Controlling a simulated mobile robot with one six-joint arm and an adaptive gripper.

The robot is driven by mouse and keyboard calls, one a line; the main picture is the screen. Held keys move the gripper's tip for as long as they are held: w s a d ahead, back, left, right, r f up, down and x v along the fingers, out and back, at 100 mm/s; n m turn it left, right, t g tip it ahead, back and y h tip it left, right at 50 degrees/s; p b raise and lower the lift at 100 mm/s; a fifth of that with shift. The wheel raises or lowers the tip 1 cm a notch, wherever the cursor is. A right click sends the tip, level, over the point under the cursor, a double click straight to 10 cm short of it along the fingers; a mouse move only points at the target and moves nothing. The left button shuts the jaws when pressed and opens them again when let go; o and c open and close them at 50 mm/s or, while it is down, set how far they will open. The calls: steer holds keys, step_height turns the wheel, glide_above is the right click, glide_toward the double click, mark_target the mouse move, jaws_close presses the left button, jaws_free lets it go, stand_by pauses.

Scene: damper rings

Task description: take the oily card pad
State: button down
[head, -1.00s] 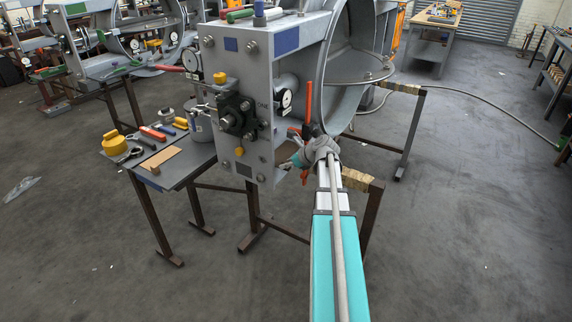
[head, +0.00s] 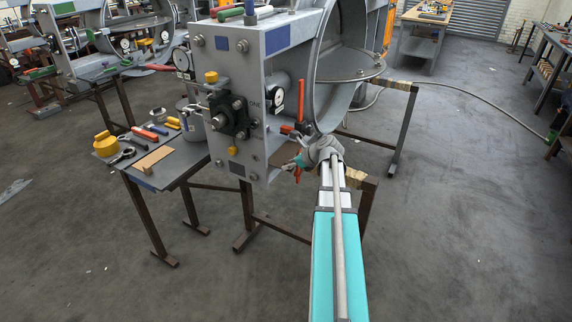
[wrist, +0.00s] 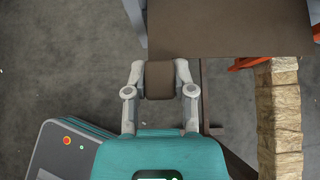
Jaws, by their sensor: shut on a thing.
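A dark brown pad (wrist: 159,79), which looks like the oily card pad, sits between the two fingers of my gripper (wrist: 159,75) in the wrist view. The fingers are shut on its sides. A wider brown sheet or plate (wrist: 230,28) lies just beyond it. I cannot tell whether the two are one piece. In the head view my gripper (head: 299,162) is at the lower opening of the grey damper housing (head: 268,55), beside a brown surface (head: 283,154). My wrist hides part of the grip there.
A wrapped stand bar (wrist: 278,115) runs close on the right of my gripper. An orange-red part (head: 299,136) is just above it.

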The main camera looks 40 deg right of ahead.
steer(key=s+d, duration=0.3)
steer(key=s, duration=0.4)
steer(key=shift+s+r+p, duration=0.3)
steer(key=shift+s, duration=0.1)
stand_by(1.0)
steer(key=shift+d, duration=0.15)
steer(key=shift+s+r, duration=0.1)
steer(key=shift+r, duration=0.1)
stand_by(0.5)
steer(key=shift+s+d+r+p, duration=0.1)
steer(key=shift+s+r+p, duration=0.2)
steer(key=shift+r+p, duration=0.65)
steer(key=shift+s+d+r+p, duration=0.15)
steer(key=shift+s+r+p, duration=0.1)
steer(key=shift+r+p, duration=0.65)
steer(key=shift+s+d+r+p, duration=0.1)
steer(key=shift+s+r+p, duration=0.2)
steer(key=shift+r+p, duration=0.6)
step_height(320, 180, up, 3)
steer(key=p, duration=0.3)
